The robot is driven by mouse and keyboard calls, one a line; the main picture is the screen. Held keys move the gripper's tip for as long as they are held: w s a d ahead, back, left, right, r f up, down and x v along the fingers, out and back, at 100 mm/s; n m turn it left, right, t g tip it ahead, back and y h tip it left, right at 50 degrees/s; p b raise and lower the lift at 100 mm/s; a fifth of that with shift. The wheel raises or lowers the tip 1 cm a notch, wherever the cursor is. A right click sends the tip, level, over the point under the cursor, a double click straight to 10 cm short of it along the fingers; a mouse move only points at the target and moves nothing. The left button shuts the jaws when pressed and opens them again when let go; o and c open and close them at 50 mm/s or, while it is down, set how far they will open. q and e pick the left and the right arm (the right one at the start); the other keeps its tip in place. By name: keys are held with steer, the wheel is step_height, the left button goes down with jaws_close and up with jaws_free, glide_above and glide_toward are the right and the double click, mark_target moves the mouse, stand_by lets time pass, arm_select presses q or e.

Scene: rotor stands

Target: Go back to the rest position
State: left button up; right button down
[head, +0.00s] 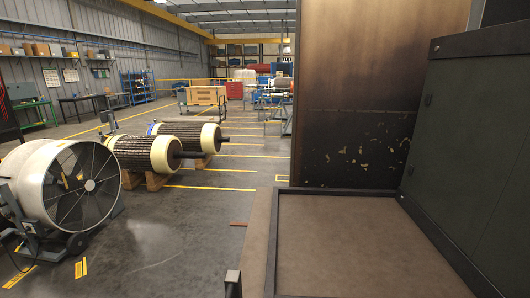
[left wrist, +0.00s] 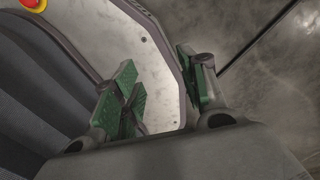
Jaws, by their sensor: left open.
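My left gripper (left wrist: 160,88) shows in the left wrist view, with green pads on its two fingers. The fingers are apart and nothing is between them. A pale speckled plate lies behind and below the fingers, and a grey concrete floor (left wrist: 255,75) shows to their right. My left gripper cannot be made out in the head view. My right gripper is in neither view.
In the head view, a tray-like surface with a dark rim (head: 272,240) and a dark cabinet (head: 475,150) stand close at right. A large fan (head: 75,185) stands at left, rotors (head: 150,152) on wooden blocks behind it. The floor between is mostly clear.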

arm_select(q)
steer(key=w+d+t, duration=0.1)
steer(key=w, duration=0.8)
steer(key=shift+w+d, duration=0.15)
steer(key=shift+w, duration=0.15)
